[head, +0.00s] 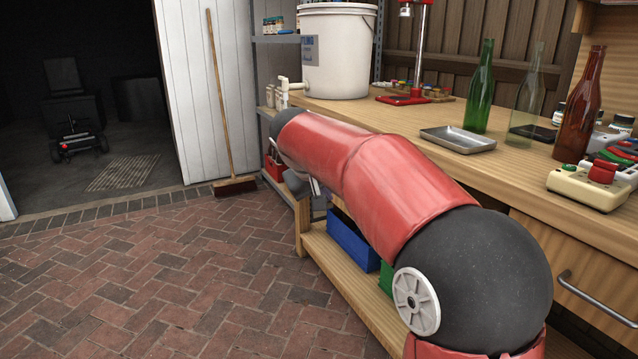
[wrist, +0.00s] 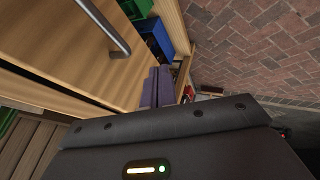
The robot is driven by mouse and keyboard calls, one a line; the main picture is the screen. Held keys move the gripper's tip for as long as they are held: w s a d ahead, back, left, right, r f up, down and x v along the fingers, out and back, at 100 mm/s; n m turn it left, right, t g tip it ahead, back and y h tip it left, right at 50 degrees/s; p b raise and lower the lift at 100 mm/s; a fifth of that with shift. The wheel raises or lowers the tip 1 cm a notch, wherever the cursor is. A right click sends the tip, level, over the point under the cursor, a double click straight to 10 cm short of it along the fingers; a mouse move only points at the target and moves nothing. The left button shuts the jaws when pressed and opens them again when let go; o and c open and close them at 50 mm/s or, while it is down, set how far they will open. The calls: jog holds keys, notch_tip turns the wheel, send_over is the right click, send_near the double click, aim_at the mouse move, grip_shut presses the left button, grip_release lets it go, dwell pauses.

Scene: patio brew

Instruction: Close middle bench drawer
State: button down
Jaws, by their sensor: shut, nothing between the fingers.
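The wooden workbench (head: 440,130) runs along the right of the head view. A wooden drawer front (head: 545,250) with a metal bar handle (head: 597,300) shows at its lower right. My arm hides the bench front left of it. In the wrist view a wooden front (wrist: 60,35) with a bar handle (wrist: 104,24) fills the upper left, with a dark gap along its lower edge. I cannot tell which drawer this is or how far it is out. My gripper (wrist: 157,76) is shut and empty, beside the wooden front and apart from the handle; contact with the wood is unclear.
A blue bin (head: 352,240) sits on the bench's low shelf. The bench top holds a white bucket (head: 337,50), a metal tray (head: 457,139), a green bottle (head: 481,90) and a brown bottle (head: 579,110). A broom (head: 220,90) leans by the door. The brick floor (head: 180,270) is clear.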

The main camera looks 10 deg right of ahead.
jog(key=shift+w+d+f, duration=0.15)
jog(key=shift+w+d, duration=0.15)
jog(key=shift+d, duration=0.4)
jog(key=shift+w+d+f, duration=0.2)
jog(key=shift+w+d, duration=0.15)
jog(key=shift+d, duration=0.35)
jog(key=shift+w+d+f, duration=0.15)
jog(key=shift+w+d, duration=0.15)
jog(key=shift+d, duration=0.4)
jog(key=w+d+p, duration=0.1)
jog(key=d, duration=0.2)
jog(key=w+d+p, duration=0.1)
jog(key=d+p, duration=0.1)
jog(key=d, duration=0.2)
jog(key=w+d+p, duration=0.1)
jog(key=d, duration=0.3)
jog(key=shift+w+d+r+p, duration=0.15)
jog(key=shift+w+p, duration=0.15)
jog(key=shift+w, duration=0.05)
jog(key=shift+w+d, duration=0.1)
jog(key=shift+d, duration=0.3)
jog(key=shift+a, duration=0.1)
